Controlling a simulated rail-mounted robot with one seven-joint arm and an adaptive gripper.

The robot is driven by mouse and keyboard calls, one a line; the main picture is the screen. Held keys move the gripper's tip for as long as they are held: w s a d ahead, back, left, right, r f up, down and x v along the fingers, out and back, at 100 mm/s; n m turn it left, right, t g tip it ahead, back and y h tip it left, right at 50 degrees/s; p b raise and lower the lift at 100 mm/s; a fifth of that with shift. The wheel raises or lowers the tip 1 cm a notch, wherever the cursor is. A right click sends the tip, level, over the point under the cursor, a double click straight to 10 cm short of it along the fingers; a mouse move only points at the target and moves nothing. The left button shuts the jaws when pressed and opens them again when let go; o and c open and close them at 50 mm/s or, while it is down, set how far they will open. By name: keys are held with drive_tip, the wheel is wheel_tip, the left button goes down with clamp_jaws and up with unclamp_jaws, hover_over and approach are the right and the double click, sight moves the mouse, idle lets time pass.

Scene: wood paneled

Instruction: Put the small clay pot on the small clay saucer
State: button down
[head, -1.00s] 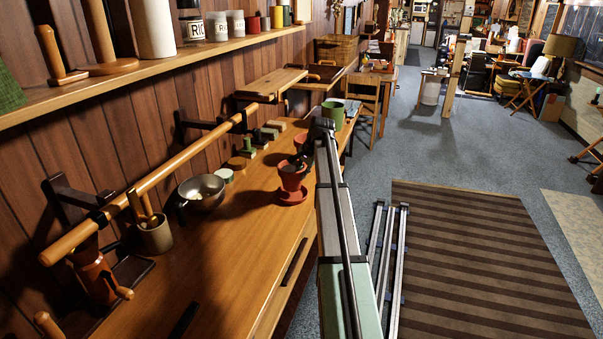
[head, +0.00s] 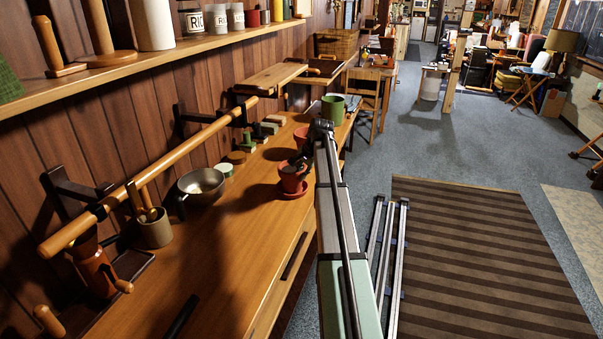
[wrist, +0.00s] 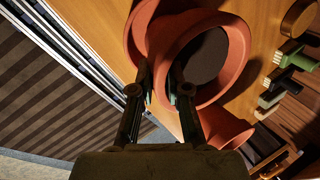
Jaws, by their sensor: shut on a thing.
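The small clay pot (head: 292,178) is terracotta with a dark inside. My gripper (wrist: 162,85) is shut on its rim, one finger inside the pot and one outside. The pot also shows in the wrist view (wrist: 240,62). The small clay saucer (head: 291,194) shows below the pot in the head view. In the wrist view the saucer (wrist: 136,30) shows partly behind the pot, offset to the upper left. I cannot tell whether pot and saucer touch. In the head view my gripper (head: 304,158) is dark and partly hides the pot.
Another terracotta pot (head: 300,136) stands just behind, close to my gripper; it also shows in the wrist view (wrist: 226,130). The front counter is mostly clear.

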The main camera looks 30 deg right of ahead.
drive_tip(key=shift+f, duration=0.2)
idle(0.4)
drive_tip(key=c, duration=0.7)
unclamp_jaws()
drive_tip(key=shift+c, duration=0.2)
drive_tip(key=v, duration=1.2)
